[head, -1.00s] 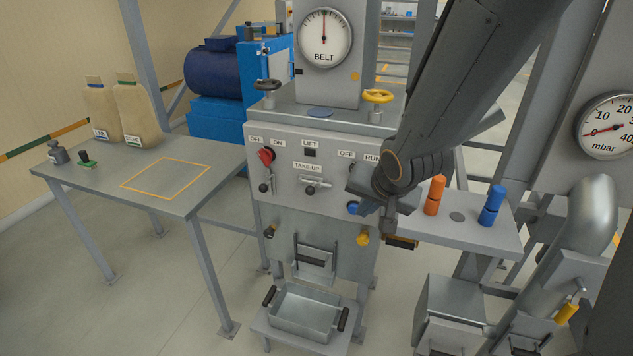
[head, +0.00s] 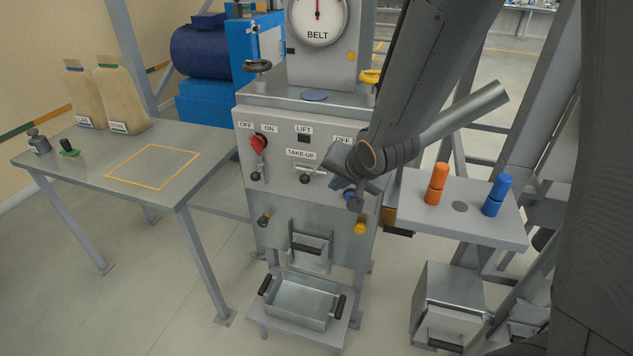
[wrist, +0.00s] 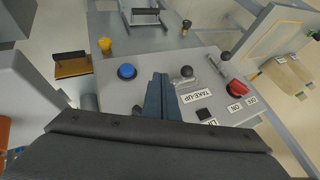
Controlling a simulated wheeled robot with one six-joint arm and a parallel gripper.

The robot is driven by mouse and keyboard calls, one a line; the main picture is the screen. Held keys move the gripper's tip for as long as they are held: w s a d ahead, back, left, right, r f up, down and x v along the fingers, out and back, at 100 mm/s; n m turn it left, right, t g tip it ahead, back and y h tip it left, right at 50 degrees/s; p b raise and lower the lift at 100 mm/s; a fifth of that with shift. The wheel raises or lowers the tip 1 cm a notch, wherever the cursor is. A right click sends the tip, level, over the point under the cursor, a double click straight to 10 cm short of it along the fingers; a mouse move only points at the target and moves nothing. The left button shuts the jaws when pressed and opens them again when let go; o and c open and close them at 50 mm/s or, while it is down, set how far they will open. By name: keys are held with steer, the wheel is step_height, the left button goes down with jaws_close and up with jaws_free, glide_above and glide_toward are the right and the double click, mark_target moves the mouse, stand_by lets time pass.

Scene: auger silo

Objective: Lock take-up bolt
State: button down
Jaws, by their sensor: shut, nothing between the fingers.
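The take-up bolt (head: 305,180) is a small dark ball knob with a metal rod under the TAKE-UP label (head: 301,153) on the grey front panel. In the wrist view the knob (wrist: 187,72) is just right of my fingers, beside the upside-down TAKE-UP label (wrist: 197,97). My gripper (head: 350,195) is in front of the panel, right of the knob and apart from it. In the wrist view my blue-grey fingers (wrist: 158,92) are together and empty. My gripper and wrist hide part of the panel's right side, and much of the rod is hard to make out.
A red switch (head: 257,143) is left of the bolt; a blue button (wrist: 127,71) is left of my fingers in the wrist view. A side shelf (head: 408,214) with an orange and a blue cylinder stands right. A metal tray (head: 300,304) sits below. The table (head: 150,168) stands left.

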mark_target(307, 176)
steer(key=w+a+f+p, duration=0.2)
steer(key=w+a+f, duration=0.2)
steer(key=w, duration=0.1)
steer(key=shift+w+a, duration=0.35)
steer(key=shift+w, duration=0.05)
steer(key=shift+w, duration=0.1)
